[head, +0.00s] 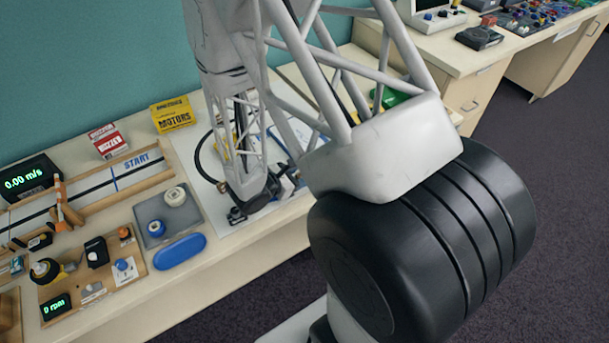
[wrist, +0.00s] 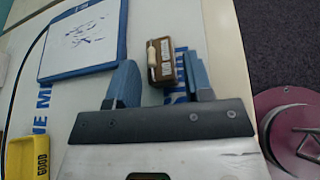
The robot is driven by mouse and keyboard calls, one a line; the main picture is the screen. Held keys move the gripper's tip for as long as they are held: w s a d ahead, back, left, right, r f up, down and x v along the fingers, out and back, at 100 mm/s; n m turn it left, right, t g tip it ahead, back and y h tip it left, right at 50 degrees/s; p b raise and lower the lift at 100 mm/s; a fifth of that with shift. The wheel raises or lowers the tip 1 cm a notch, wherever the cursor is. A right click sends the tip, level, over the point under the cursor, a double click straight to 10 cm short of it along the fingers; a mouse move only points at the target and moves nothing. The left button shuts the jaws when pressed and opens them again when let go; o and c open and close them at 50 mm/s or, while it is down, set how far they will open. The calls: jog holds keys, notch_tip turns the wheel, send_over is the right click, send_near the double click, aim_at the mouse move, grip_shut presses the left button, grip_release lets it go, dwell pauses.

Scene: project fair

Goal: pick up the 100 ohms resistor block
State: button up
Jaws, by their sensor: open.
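A small brown block (wrist: 166,62) with a white part on top and a printed label on its side stands on the white lettered surface in the wrist view. The label is too small to read, so I cannot tell whether it says 100 ohms. My gripper (wrist: 158,72) is open, its two blue fingers on the left and right of the block. The right finger is very near the block; contact cannot be told. In the head view my arm hides this block.
A blue-framed white panel (wrist: 85,42) with dark marks lies left of the block. A yellow container (wrist: 26,158) marked GOOD is at lower left, and a pink round object (wrist: 272,98) at right. The head view shows a yellow MOTORS box (head: 172,115) and a blue case (head: 180,251).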

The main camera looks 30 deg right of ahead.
jog(key=shift+x, duration=1)
jog(key=shift+c, duration=0.2)
jog(key=c, duration=0.7)
jog(key=shift+r, duration=0.1)
jog(key=shift+r, duration=0.1)
grip_shut()
jog(key=shift+r, duration=1.7)
jog(key=s+a, duration=0.2)
jog(key=s, duration=0.5)
jog(key=s+a+r, duration=0.1)
jog(key=s+a, duration=0.2)
jog(key=s, duration=0.5)
jog(key=shift+a, duration=0.15)
jog(key=shift+r, duration=0.15)
